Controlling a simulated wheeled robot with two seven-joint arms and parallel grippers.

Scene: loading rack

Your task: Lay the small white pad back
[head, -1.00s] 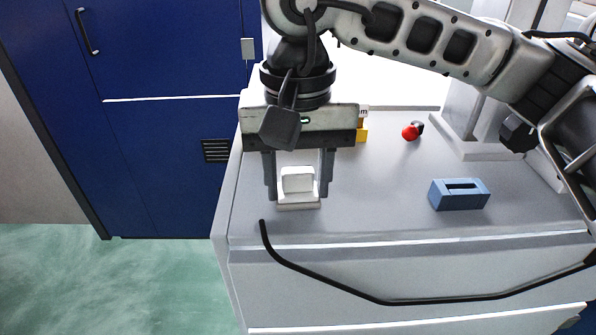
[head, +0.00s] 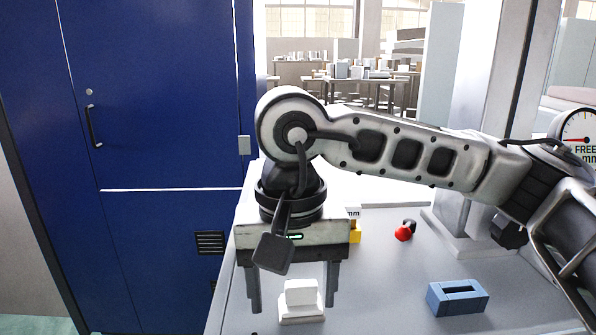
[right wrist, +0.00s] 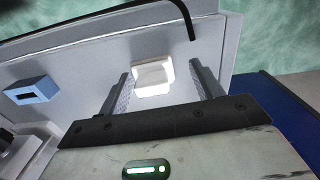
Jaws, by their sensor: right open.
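The small white pad (head: 301,293) sits on a slightly wider pale base (head: 301,317) near the left front of the grey worktop. It also shows in the right wrist view (right wrist: 153,75), bright on top. My right gripper (head: 294,309) is open and points down over it. The fingers stand on either side of the pad, with a visible gap at each side. In the right wrist view the pad lies between the two fingertips (right wrist: 160,80). My left gripper is not in view.
A blue slotted block (head: 457,297) stands to the right on the worktop (head: 385,300). A red ball-like thing (head: 403,233) and a partly hidden yellow thing (head: 355,232) are farther back. A black curved bar (right wrist: 188,18) runs along the front edge. A blue cabinet (head: 160,150) stands at left.

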